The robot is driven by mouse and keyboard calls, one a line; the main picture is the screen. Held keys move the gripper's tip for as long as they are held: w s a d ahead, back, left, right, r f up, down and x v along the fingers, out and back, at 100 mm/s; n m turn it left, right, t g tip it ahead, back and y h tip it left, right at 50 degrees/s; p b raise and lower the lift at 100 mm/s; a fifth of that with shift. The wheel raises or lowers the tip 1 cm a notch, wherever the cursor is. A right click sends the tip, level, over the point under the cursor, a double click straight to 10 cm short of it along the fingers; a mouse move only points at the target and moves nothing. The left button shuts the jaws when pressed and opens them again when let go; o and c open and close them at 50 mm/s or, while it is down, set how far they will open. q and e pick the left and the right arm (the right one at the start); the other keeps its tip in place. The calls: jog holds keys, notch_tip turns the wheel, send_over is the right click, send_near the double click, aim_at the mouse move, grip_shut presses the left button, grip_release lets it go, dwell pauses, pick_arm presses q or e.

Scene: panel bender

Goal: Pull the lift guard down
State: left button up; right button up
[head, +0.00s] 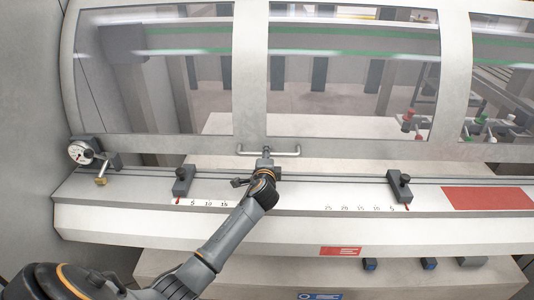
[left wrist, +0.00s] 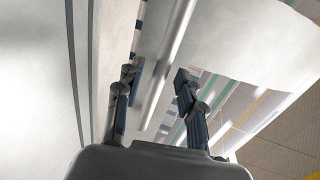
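The lift guard (head: 252,70) is a large pale frame with clear panes across the head view. Its lower edge lies behind and above the white worktop. A light metal bar handle (head: 285,153) is fixed at the lower edge. My left gripper (head: 266,157) is at the middle of this handle. In the left wrist view my left gripper (left wrist: 158,88) has its two fingers apart, and the handle bar (left wrist: 172,50) runs between them with visible gaps. Whether either finger touches the bar is unclear. My right gripper is not in view.
The white worktop (head: 310,195) carries a dial gauge (head: 82,152) at left and two dark clamp stops (head: 183,180) (head: 399,184). A red plate (head: 488,198) lies at right. A grey wall (head: 30,100) stands at the left.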

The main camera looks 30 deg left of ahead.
pick_arm(q)
jog(key=shift+w+a+f, duration=0.1)
jog(key=shift+w+a, duration=0.2)
jog(key=shift+w, duration=0.2)
jog(key=shift+w+a+f, duration=0.1)
jog(key=shift+w+a, duration=0.05)
jog(key=shift+w, duration=0.2)
jog(key=shift+a, duration=0.1)
grip_shut()
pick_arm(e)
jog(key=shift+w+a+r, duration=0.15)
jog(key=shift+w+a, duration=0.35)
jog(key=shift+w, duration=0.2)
pick_arm(q)
jog(key=shift+f, duration=0.15)
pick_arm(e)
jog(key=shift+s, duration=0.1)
